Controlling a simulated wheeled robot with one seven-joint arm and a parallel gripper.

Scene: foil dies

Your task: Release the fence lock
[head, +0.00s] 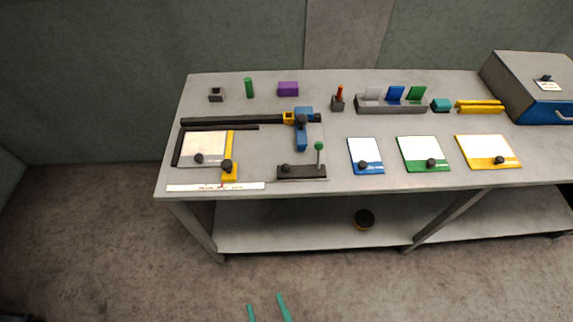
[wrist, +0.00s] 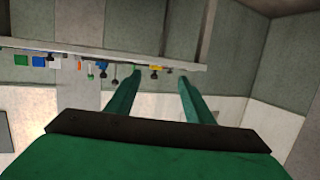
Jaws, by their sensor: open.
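A blue fence carriage (head: 302,138) with a dark knob sits across the right end of a long dark rail (head: 235,121) on the bench. A yellow block (head: 289,117) is on the rail just left of it. I cannot tell which part is the fence lock. A yellow stop with a black knob (head: 229,171) stands beside a pale plate (head: 205,147) at the left. My gripper (head: 267,304) is open and empty, with its teal fingers low in front of the bench. The wrist view shows both fingers (wrist: 160,75) apart, with the bench far off and upside down.
A base with a green-knobbed lever (head: 319,158) stands near the front edge. Blue, green and yellow knobbed plates (head: 422,150) lie to its right. A slotted rack (head: 390,108) and a blue-grey box (head: 535,85) are behind. The floor before the bench is clear.

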